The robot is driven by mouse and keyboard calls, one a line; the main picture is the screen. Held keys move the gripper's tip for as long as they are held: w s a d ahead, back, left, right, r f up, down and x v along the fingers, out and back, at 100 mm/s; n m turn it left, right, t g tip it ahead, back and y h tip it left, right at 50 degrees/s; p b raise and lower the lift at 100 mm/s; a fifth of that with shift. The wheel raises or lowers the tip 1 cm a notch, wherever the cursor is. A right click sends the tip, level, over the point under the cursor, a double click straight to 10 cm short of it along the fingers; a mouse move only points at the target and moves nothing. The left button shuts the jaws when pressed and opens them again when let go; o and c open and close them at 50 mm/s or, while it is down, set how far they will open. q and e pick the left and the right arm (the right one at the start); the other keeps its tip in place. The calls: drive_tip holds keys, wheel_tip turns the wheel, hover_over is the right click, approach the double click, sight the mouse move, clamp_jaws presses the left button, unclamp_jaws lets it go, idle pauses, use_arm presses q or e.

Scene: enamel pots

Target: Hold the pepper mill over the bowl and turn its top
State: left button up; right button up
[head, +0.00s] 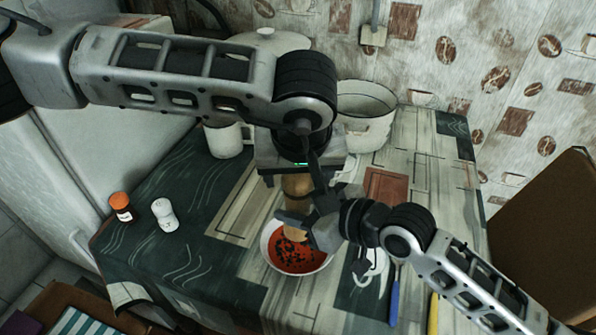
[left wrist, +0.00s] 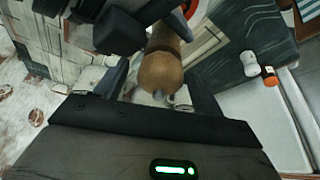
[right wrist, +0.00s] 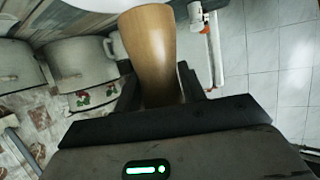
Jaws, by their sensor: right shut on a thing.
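The wooden pepper mill (head: 297,186) stands roughly upright over the white bowl (head: 267,262), which holds red soup with dark specks. My right gripper (head: 299,214) is shut on the mill's body; the right wrist view shows the mill (right wrist: 150,55) between its fingers. My left gripper (head: 296,172) is above the mill, pointing down. In the left wrist view its fingers (left wrist: 165,88) stand on both sides of the mill's rounded top (left wrist: 160,70), with gaps visible, so it looks open. In the head view the left gripper hides the mill's top.
A white mug (head: 226,140) and a large pot (head: 368,105) stand behind. Blue-handled (head: 395,298) and yellow-handled (head: 433,315) utensils lie at front right. A cardboard box (head: 545,230) is far right.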

use_arm(q)
drive_tip(key=v, duration=1.2)
idle(0.8)
drive_tip(key=w+a+n+g+h, duration=0.5)
drive_tip(key=w+n, duration=0.1)
drive_tip(key=n, duration=0.8)
drive_tip(key=x, duration=1.1)
drive_tip(key=shift+s+a+f, duration=0.15)
drive_tip(key=shift+s+f, duration=0.05)
drive_tip(key=shift+f, duration=0.3)
drive_tip(key=c, duration=1)
